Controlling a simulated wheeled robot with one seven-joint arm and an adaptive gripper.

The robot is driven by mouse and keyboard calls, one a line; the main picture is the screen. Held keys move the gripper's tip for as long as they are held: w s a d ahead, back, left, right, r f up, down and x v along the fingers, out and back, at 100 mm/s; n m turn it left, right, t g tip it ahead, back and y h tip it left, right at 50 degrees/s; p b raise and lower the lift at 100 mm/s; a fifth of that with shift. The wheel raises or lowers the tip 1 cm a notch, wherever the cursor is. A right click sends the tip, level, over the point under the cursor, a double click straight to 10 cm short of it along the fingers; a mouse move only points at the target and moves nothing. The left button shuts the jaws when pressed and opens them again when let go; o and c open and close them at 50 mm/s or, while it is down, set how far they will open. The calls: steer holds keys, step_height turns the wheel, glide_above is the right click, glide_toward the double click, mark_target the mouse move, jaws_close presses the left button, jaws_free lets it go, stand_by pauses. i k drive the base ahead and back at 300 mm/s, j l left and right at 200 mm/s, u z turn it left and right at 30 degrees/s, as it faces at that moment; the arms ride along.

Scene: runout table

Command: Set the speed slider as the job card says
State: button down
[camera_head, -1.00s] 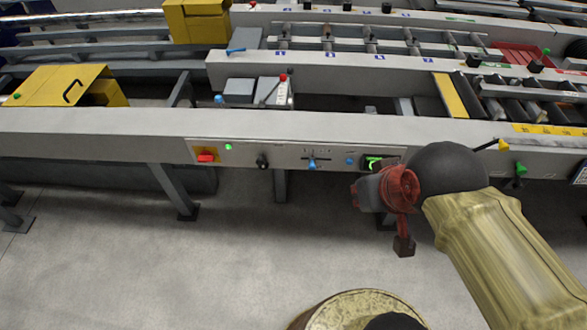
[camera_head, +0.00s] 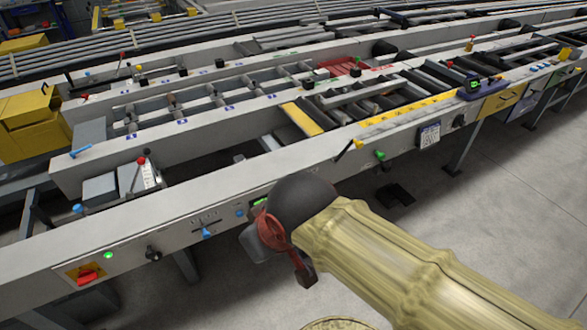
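The speed slider appears to be the small blue knob (camera_head: 207,233) on a scaled slot in the pale front panel, left of my gripper. Its scale marks are too small to read. My gripper (camera_head: 280,264) hangs in front of the panel, right of the slider and apart from it. It is dark grey and red, seen from behind, and its finger gap does not show clearly. My wrist hides part of a small green-lit display (camera_head: 259,207). A white printed card (camera_head: 429,136) hangs on the front rail at the right; its text is not legible, so I cannot tell if it is the job card.
On the same panel are a red switch (camera_head: 88,277), a green lamp (camera_head: 108,255), a black knob (camera_head: 153,254) and a blue button (camera_head: 239,213). A yellow-black lever (camera_head: 348,149) and a green knob (camera_head: 380,155) stick out at the right. Floor in front is mostly clear.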

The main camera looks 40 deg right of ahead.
mark_target(205, 235)
steer(key=k+l, duration=0.15)
steer(key=k, duration=0.3)
steer(key=k+l, duration=0.1)
steer(key=k, duration=0.3)
steer(key=k+z, duration=0.1)
steer(key=z, duration=1.8)
steer(key=u, duration=2)
steer(key=i+j, duration=0.9)
